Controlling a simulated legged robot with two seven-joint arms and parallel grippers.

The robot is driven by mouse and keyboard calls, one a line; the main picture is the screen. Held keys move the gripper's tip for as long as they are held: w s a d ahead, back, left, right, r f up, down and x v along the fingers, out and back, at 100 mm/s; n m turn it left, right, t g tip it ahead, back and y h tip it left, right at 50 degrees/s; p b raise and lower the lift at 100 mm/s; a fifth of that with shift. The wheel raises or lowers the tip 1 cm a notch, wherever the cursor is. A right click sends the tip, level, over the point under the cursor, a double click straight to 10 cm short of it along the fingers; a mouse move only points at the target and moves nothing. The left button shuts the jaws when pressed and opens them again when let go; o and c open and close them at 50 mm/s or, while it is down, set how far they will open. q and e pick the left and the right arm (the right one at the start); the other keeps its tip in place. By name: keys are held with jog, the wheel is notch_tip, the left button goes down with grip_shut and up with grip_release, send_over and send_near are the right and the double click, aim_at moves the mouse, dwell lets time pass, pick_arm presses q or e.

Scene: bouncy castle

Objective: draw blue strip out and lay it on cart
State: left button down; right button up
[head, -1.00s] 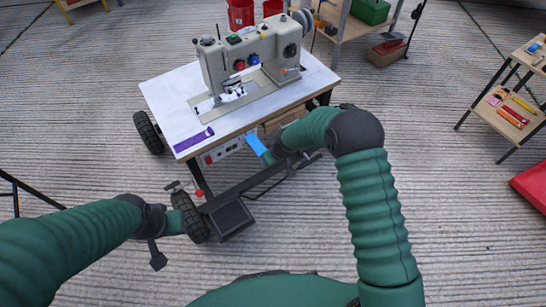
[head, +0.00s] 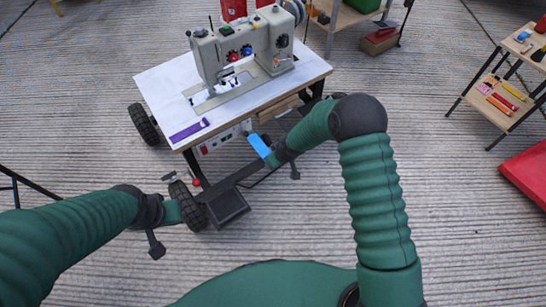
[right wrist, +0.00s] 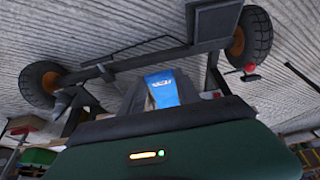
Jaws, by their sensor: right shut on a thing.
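The blue strip (head: 258,144) slants down from the front edge of the wheeled cart, below its white top (head: 160,85). In the right wrist view the strip (right wrist: 162,88) stands out ahead of my gripper, with white lettering on it. My right gripper (head: 271,157) is shut on the strip's near end; its fingers are mostly hidden. Whether the far end is clear of the cart I cannot tell. My left gripper (head: 182,211) is low by the cart's front wheel, away from the strip; its jaws cannot be made out.
A sewing machine (head: 245,50) fills the back of the cart top, and a purple strip (head: 189,131) lies at its front left. Below are a control box (head: 215,142), a wooden drawer (head: 277,108) and a black pedal (head: 228,207). The top's left side is bare.

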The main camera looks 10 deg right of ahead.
jog(key=shift+s+d+r+p, duration=0.1)
jog(key=shift+s+d+p, duration=0.35)
jog(key=shift+s, duration=0.45)
jog(key=shift+s+d+p, duration=0.35)
jog(key=shift+s+p, duration=0.1)
jog(key=shift+s, duration=0.45)
jog(key=shift+s+d+r+p, duration=0.1)
jog(key=shift+s+d+p, duration=0.35)
jog(key=shift+s, duration=0.45)
jog(key=shift+a, duration=0.1)
jog(key=a+p+v, duration=0.1)
jog(key=p+v, duration=0.5)
jog(key=v, duration=0.1)
jog(key=shift+w+d+r+p, duration=0.2)
jog(key=shift+w+d+p, duration=0.1)
jog(key=shift+d+p, duration=0.1)
